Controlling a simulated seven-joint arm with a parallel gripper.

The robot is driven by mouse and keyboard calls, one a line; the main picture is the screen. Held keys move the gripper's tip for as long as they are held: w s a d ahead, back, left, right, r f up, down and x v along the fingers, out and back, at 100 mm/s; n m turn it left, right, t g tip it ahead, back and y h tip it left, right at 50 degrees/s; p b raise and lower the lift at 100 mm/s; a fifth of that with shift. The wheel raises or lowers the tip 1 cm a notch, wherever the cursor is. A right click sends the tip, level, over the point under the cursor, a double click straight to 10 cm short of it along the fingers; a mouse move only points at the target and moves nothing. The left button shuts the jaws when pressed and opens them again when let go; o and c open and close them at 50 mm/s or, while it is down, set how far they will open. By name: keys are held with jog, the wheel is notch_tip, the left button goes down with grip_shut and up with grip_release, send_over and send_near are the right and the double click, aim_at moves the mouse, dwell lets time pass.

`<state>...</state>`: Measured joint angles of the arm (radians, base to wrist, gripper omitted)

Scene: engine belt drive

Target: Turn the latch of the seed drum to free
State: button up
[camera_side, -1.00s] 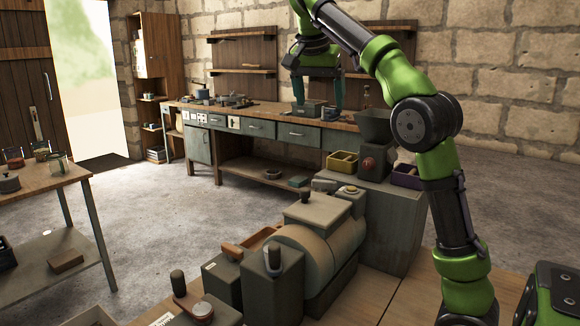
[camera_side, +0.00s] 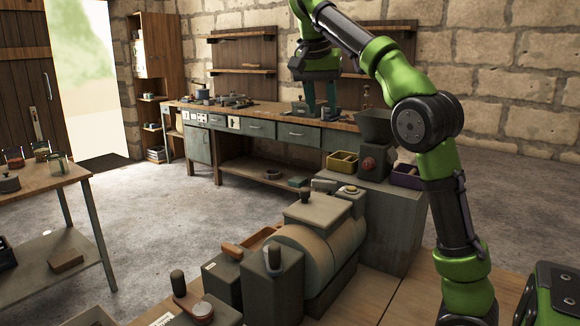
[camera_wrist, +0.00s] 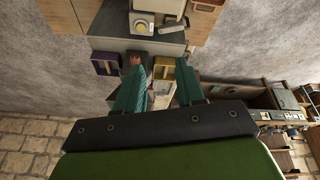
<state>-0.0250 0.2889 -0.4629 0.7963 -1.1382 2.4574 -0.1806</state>
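A beige drum (camera_side: 322,246), taken as the seed drum, lies on its side in a grey machine on the wooden bench at the lower middle of the side view. A flat cover with a dark knob (camera_side: 305,196) sits on top of it. I cannot tell which part is the latch; a brown-orange handle (camera_side: 233,249) and a dark upright lever (camera_side: 271,256) stand at its left. My gripper (camera_side: 322,112) is high above and behind the drum, pointing down and touching nothing. In the wrist view its teal fingers (camera_wrist: 160,72) are apart with nothing between them.
A grey hopper (camera_side: 374,128) stands behind the drum, between a yellow bin (camera_side: 342,161) and a purple bin (camera_side: 408,177). A dark knobbed lever (camera_side: 178,284) stands at front left. A workbench (camera_side: 255,118) runs along the back wall. The air around my gripper is clear.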

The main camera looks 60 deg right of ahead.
aim_at(315, 181)
jog(key=shift+n+t, duration=0.3)
jog(key=shift+t, duration=0.1)
jog(key=x, duration=0.3)
jog(key=w+a+x, duration=0.1)
jog(key=x, duration=0.3)
jog(key=a+x, duration=0.1)
jog(key=x, duration=0.3)
jog(key=shift+w+d+f, duration=0.1)
jog(key=shift+w+f, duration=0.2)
jog(key=shift+f, duration=0.1)
grip_shut()
jog(key=x, duration=1)
jog(key=shift+w+d+r, duration=0.1)
jog(key=shift+w+d, duration=0.15)
jog(key=shift+w, duration=0.05)
jog(key=m, duration=0.1)
jog(key=w+d+m, duration=0.1)
jog(key=shift+m+g, duration=0.3)
jog(key=shift+m, duration=0.3)
jog(key=shift+w, duration=0.1)
